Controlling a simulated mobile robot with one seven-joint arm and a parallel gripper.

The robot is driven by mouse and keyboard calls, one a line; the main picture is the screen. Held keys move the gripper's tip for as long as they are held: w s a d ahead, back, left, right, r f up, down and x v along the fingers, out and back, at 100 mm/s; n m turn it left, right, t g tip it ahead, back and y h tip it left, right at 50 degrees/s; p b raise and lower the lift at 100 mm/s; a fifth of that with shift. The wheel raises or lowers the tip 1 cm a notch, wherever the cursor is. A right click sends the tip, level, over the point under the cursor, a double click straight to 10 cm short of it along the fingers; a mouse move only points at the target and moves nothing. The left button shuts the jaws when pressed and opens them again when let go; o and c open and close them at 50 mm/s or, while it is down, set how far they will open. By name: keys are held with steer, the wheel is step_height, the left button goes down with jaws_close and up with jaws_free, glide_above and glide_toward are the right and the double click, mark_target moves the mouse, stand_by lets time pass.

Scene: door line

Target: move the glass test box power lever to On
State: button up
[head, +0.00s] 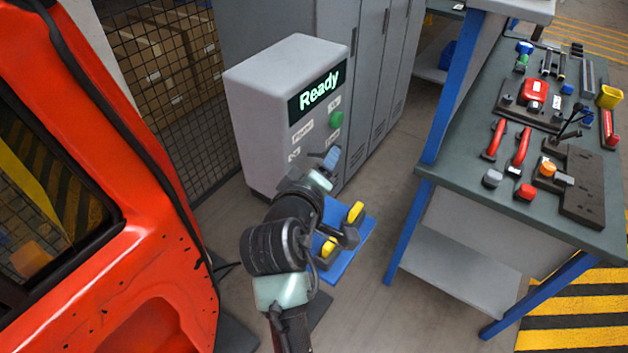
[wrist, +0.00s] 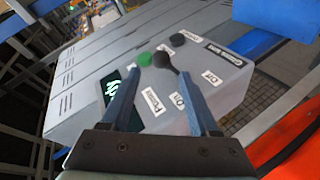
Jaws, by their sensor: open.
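The glass test box (head: 265,115) is a grey cabinet with a lit "Ready" display, and it also fills the middle of the wrist view (wrist: 85,120). In the wrist view the black ball-ended power lever (wrist: 162,60) stands out from its face, near the Power, On and Off labels. I cannot tell which label it points at. My gripper (wrist: 160,75) is open, its blue fingers either side of the lever's knob in that view; contact is not clear. In the head view my gripper (head: 328,160) is at the box's lower front, and my arm hides the lever.
A green button (head: 336,119) is on the box face, close to the lever. A red door (head: 180,210) stands at left. A blue base with yellow parts (head: 355,212) is below my gripper. A workbench (head: 465,185) with tools is at right, with clear floor before it.

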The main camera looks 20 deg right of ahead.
steer(key=v, duration=0.6)
steer(key=shift+b, duration=0.3)
steer(key=shift+w+r, duration=0.1)
